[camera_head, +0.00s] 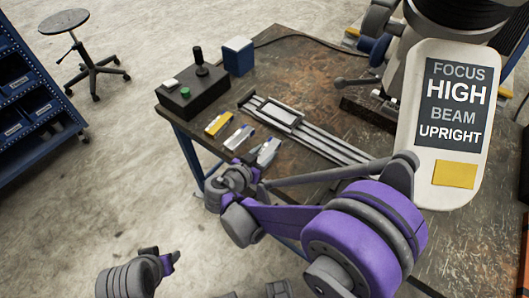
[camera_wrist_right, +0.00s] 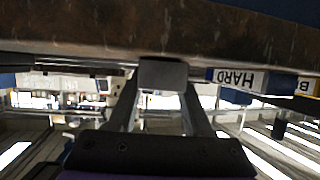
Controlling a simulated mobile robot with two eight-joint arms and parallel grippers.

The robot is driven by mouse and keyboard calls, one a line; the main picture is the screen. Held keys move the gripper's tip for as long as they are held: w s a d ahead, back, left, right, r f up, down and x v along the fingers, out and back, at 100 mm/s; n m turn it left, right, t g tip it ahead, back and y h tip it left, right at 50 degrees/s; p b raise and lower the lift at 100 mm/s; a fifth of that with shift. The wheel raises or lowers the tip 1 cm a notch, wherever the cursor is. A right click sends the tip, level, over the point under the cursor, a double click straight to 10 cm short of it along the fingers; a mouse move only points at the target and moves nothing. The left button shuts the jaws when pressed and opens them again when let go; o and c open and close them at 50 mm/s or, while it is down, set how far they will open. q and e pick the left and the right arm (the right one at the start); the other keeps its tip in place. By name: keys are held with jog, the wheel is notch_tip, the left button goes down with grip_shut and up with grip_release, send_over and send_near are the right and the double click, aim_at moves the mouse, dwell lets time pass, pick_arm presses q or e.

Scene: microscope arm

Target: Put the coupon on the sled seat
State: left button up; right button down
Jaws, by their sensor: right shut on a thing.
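Three small coupons lie in a row at the bench's left edge: a yellow one (camera_head: 219,123), a white and blue one (camera_head: 239,137) and a pale grey one (camera_head: 267,152). My right gripper (camera_head: 253,163) is at the grey coupon, shut on it; the wrist partly hides the contact. In the right wrist view the fingers (camera_wrist_right: 163,75) meet at a grey block face. A coupon labelled HARD (camera_wrist_right: 245,80) shows beside them. The sled seat (camera_head: 282,115) is a pale framed plate on the rails, bare on top. My left gripper (camera_head: 158,262) is low at left, its jaws unclear.
A black control box (camera_head: 193,97) with a joystick and a blue block (camera_head: 238,56) stand at the bench's back left. The microscope (camera_head: 400,60) and its sign (camera_head: 458,100) stand to the right. The rails (camera_head: 325,138) run diagonally across the bench (camera_head: 310,62).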

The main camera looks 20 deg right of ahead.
jog(key=shift+c, duration=1.6)
grip_release()
jog(key=shift+f, duration=0.1)
